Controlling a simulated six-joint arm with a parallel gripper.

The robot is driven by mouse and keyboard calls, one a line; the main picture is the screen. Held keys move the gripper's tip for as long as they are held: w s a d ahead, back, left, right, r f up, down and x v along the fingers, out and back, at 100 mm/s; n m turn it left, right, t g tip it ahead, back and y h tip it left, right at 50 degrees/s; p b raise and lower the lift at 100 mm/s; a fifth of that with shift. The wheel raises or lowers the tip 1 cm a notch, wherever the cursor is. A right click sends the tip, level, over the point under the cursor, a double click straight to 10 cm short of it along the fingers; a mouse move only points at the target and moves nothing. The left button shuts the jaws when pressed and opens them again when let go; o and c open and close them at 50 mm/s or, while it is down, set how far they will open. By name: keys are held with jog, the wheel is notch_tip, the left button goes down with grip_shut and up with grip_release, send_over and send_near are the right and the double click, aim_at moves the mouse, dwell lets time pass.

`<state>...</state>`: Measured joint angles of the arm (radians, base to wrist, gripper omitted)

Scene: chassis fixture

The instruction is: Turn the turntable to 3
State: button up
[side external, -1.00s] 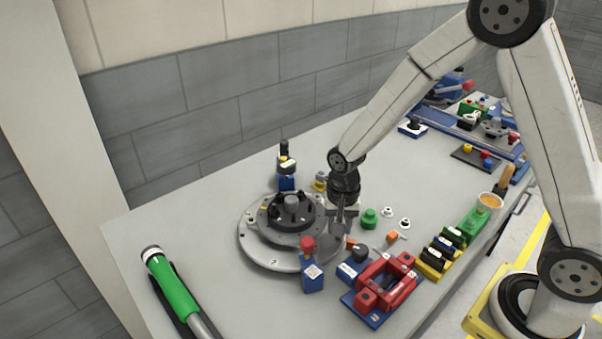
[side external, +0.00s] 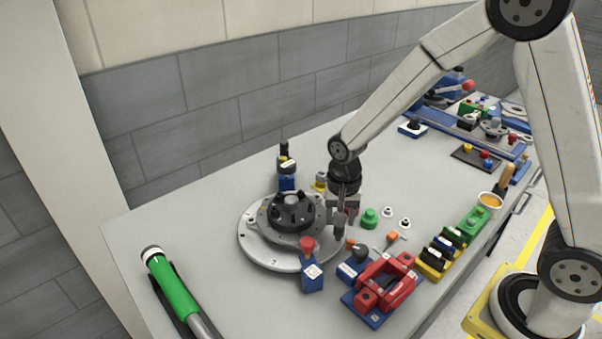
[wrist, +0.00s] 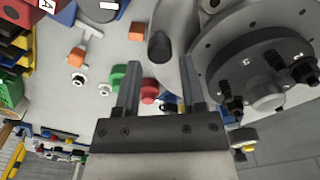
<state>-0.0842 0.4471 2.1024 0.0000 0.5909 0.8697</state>
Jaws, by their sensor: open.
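The turntable (side external: 256,252) is a round light-grey plate with a raised grey ring and a black hub (side external: 291,212) that carries several dark knobs. The hub also shows at the right of the wrist view (wrist: 255,68). My gripper (side external: 341,230) points down at the plate's right rim. In the wrist view my gripper (wrist: 160,64) is open, with nothing clearly held between its fingers. A dark peg (wrist: 160,46) shows by the plate's rim, just beyond and between the fingertips; I cannot tell whether they touch it.
A blue block with a red knob (side external: 311,272) stands at the plate's front. A red clamp (side external: 386,282) on a blue base, a green knob (side external: 369,218) and small orange parts lie to the right. A green-handled tool (side external: 172,287) lies front left. The table behind left is clear.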

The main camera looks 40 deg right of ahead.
jog(key=shift+r, duration=2.75)
jog(key=s+d+n+t, duration=0.2)
jog(key=s+d+n, duration=0.1)
jog(key=s+n, duration=0.6)
jog(key=shift+s+f+t, duration=0.3)
jog(key=shift+f, duration=0.15)
